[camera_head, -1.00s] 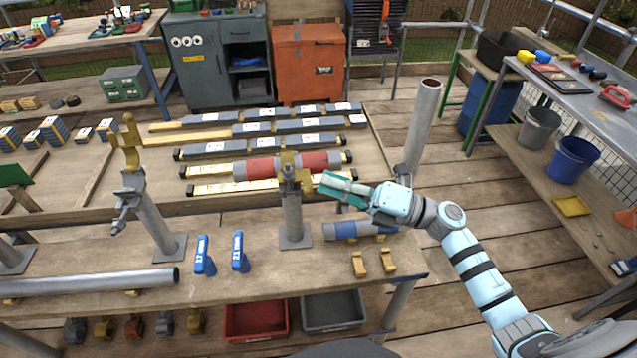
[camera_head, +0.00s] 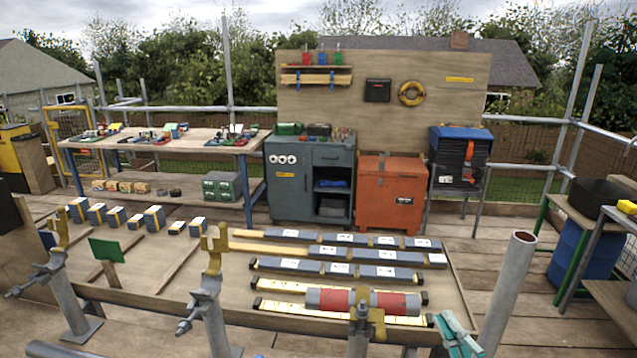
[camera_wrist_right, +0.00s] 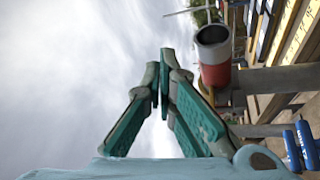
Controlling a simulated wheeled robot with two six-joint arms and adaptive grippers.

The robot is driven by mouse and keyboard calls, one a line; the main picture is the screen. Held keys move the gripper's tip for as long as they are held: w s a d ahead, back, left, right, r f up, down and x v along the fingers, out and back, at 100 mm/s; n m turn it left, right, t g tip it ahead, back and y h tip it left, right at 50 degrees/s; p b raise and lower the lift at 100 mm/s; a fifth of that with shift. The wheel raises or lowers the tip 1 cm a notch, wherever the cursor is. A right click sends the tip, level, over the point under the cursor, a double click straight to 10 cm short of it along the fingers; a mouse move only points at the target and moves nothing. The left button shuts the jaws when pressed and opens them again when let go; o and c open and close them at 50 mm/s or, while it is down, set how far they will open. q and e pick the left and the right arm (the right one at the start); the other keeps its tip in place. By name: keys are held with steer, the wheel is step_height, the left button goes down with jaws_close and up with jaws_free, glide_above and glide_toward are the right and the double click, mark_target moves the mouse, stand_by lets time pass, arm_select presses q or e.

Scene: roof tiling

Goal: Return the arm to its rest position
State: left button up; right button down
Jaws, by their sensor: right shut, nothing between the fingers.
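My right gripper (camera_head: 447,325) shows teal at the bottom of the head view, right of a post with a yellow fork (camera_head: 365,318). In the right wrist view its fingers (camera_wrist_right: 163,68) are shut with nothing between them, and mostly pale sky lies behind. A red and grey roll (camera_head: 362,300) lies across the strips on the sloped board, left of the gripper. A red and grey tube end (camera_wrist_right: 214,58) shows right of the fingers in the wrist view, apart from them. My left gripper is in neither view.
A tall grey pipe (camera_head: 508,290) stands just right of my right gripper. More fork-topped posts (camera_head: 213,285) stand to the left. Blue tools (camera_wrist_right: 303,143) show at the right of the wrist view. An orange cabinet (camera_head: 392,190) and grey cabinet (camera_head: 290,185) stand behind the board.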

steer(key=s+d+f+m+g+h, duration=0.2)
steer(key=s+f+m+g+h, duration=0.15)
steer(key=f+m, duration=0.25)
steer(key=s+d+f+m+g+h, duration=0.3)
steer(key=f+m+h, duration=0.1)
steer(key=f+m, duration=0.2)
steer(key=s+a+f+m+g+y, duration=0.1)
steer(key=s+a+f+m+g, duration=0.15)
steer(key=s, duration=0.45)
steer(key=s+a+f+m+g, duration=0.1)
steer(key=s+a+f+g, duration=0.1)
steer(key=s+f+g, duration=0.3)
steer(key=s+a+f+m+g+y, duration=0.1)
steer(key=s+a+f+g, duration=0.15)
steer(key=s, duration=0.55)
steer(key=s+d+f+g, duration=0.1)
steer(key=s+f, duration=0.1)
steer(key=f, duration=1)
steer(key=s+d+f+g, duration=0.1)
steer(key=s+d+f, duration=0.1)
steer(key=f, duration=0.9)
steer(key=s+f, duration=0.9)
steer(key=s, duration=0.3)
steer(key=shift+s+f+m+g, duration=0.35)
